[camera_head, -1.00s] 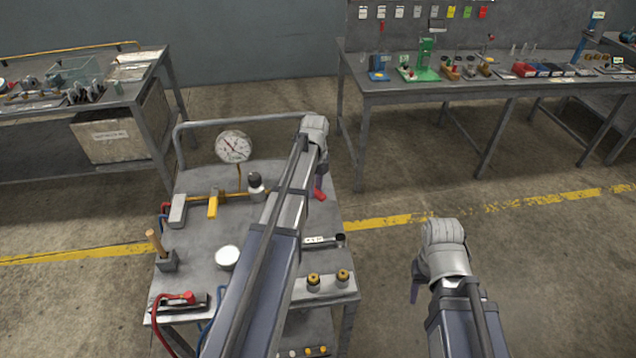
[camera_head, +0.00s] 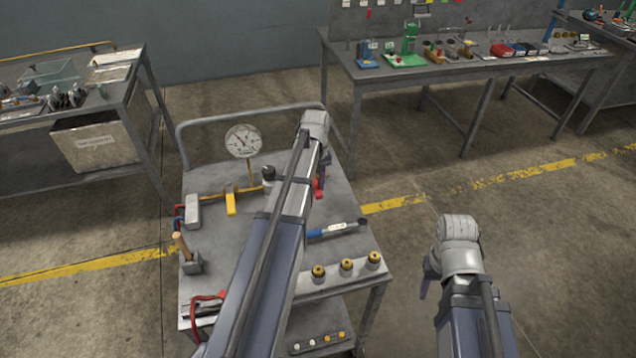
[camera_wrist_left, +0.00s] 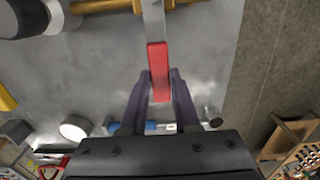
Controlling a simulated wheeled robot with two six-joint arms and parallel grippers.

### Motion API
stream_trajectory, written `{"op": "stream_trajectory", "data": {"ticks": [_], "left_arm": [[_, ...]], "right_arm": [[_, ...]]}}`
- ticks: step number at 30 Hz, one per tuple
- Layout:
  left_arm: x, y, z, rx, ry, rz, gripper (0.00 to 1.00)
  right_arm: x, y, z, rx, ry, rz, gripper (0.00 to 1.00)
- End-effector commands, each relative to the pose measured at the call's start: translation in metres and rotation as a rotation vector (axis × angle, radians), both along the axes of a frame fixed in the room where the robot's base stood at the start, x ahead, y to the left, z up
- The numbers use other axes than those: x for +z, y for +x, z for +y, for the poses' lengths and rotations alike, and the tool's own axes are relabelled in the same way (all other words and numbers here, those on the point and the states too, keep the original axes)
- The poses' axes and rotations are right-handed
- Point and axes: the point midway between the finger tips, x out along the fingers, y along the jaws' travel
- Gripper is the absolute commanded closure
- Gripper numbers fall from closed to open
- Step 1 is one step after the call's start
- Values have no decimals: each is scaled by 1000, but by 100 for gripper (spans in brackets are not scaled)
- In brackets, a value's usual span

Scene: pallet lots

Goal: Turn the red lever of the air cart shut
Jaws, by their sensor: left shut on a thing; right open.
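The red lever (camera_head: 319,188) sticks out at the right side of the air cart (camera_head: 225,240), partly hidden by my left arm in the head view. In the left wrist view the lever's red grip (camera_wrist_left: 159,65) lies between the two dark fingers of my left gripper (camera_wrist_left: 162,82), which is shut on it. The lever's grey shank runs up across the brass pipe (camera_wrist_left: 185,20), roughly square to it. In the head view the left gripper (camera_head: 321,168) is over the cart's right side. My right gripper (camera_head: 425,284) is open and empty over the floor, right of the cart.
The cart also carries a pressure gauge (camera_head: 243,141), a yellow handle (camera_head: 231,203), a wooden-handled tool (camera_head: 183,246) and brass fittings (camera_head: 346,265). Workbenches stand behind right (camera_head: 470,78) and at left (camera_head: 70,112). The floor right of the cart is clear.

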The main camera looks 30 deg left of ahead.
Motion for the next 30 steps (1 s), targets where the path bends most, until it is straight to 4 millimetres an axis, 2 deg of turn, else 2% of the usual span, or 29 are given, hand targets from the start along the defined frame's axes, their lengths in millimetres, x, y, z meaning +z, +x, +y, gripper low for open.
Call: {"op": "stream_trajectory", "data": {"ticks": [17, 18, 25, 30], "left_arm": [[0, -2, 2, -20, 3, 1, 100], [0, -2, 2, -20, 3, 1, 66], [0, -1, 1, -19, 1, 0, 40], [0, -1, 1, -19, 1, 0, 40]], "right_arm": [[0, 0, 0, 0, 0, 0, 50], [0, 0, 0, 0, 0, 0, 50], [0, 0, 0, 0, 0, 0, 50], [0, 0, 0, 0, 0, 0, 50]]}}
